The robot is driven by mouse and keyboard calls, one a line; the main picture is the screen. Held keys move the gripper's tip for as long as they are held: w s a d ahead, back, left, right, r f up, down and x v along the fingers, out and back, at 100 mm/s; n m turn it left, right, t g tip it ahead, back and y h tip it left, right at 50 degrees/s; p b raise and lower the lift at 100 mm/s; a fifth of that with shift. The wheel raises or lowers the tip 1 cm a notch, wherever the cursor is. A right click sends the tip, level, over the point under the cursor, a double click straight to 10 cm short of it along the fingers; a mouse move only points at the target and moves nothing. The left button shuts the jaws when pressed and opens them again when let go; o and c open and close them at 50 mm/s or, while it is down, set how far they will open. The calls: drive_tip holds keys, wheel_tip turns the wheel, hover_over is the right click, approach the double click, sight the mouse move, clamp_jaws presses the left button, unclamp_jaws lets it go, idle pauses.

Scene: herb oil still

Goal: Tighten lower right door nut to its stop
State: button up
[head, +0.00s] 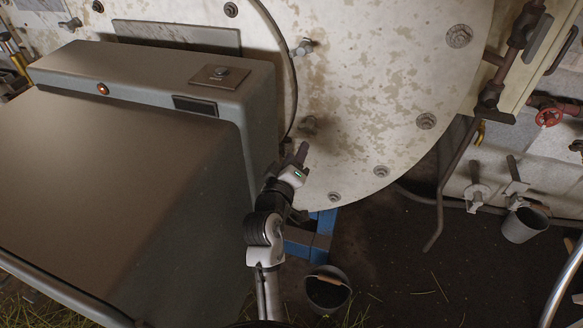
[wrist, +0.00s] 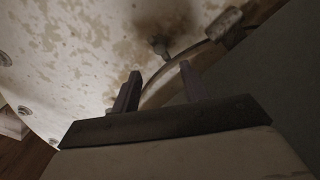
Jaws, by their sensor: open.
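The pale, rust-stained round end of the still (head: 385,65) fills the upper middle of the head view. A dark, rusty nut (head: 308,124) sticks out from it, just right of the curved door rim (head: 293,85); it also shows in the wrist view (wrist: 158,45). My gripper (head: 302,150) is just below this nut in the head view. In the wrist view its two fingers (wrist: 160,70) stand apart with nothing between them. The nut appears beyond the fingertips, apart from them. Another door nut (head: 303,47) sits higher on the rim and shows at upper right in the wrist view (wrist: 228,22).
A large grey cabinet (head: 150,170) stands close on the left of my arm. A blue support (head: 310,238) and a dark bucket (head: 327,290) are below. Pipes with a red valve wheel (head: 548,117) and another bucket (head: 524,222) are at right. Floor between is open.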

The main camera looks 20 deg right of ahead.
drive_tip(key=shift+v, duration=1.6)
drive_tip(key=shift+s, duration=0.1)
